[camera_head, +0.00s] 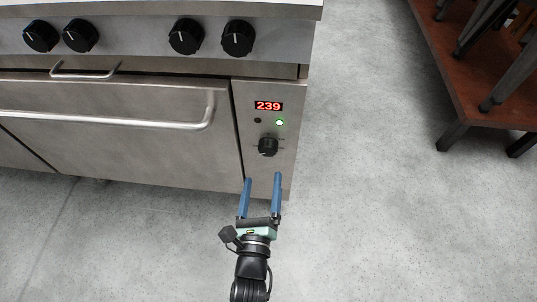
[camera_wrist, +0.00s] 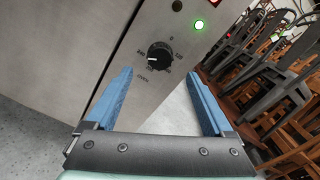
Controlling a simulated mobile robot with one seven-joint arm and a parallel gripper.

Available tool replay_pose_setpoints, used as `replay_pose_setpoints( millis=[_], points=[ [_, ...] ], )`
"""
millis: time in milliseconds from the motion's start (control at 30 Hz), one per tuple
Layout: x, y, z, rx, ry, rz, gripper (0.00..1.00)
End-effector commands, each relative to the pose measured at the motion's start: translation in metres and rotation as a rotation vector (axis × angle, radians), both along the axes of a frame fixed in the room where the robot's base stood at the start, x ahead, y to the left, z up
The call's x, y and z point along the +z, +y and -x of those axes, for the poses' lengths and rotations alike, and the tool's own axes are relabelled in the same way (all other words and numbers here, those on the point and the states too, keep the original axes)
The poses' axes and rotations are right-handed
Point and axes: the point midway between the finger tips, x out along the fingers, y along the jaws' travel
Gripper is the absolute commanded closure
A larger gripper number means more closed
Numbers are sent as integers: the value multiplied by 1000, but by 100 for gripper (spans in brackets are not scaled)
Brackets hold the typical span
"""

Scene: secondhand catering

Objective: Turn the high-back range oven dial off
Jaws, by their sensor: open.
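The oven dial (camera_head: 268,146) is a black round knob on the steel side panel of the range (camera_head: 150,130), right of the oven door. In the wrist view the dial (camera_wrist: 160,52) has a white pointer line turned to the left and down, away from the 0 mark at the top of its printed scale. A red display (camera_head: 268,106) above reads 239, and a green lamp (camera_head: 280,122) is lit. My gripper (camera_head: 262,180) is open and empty, its blue fingers below the dial in the head view. In the wrist view the fingers (camera_wrist: 163,85) are spread wide, apart from the dial.
Several black burner knobs (camera_head: 186,36) line the upper front. A long door handle (camera_head: 110,120) and a small handle (camera_head: 85,74) stick out to the left. Stacked chairs stand on a brown wooden platform (camera_head: 450,60) at right. Grey floor (camera_head: 370,200) is clear between.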

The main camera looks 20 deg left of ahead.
Motion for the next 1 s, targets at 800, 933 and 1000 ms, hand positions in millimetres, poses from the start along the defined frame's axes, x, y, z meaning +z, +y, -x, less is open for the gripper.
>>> replay_pose_setpoints(
  millis=[800, 933, 1000],
  points=[
    [0, 23, -81, 0, 0, 1, 14],
    [0, 23, -81, 0, 0, 1, 24],
    [0, 23, -81, 0, 0, 1, 37]
  ],
)
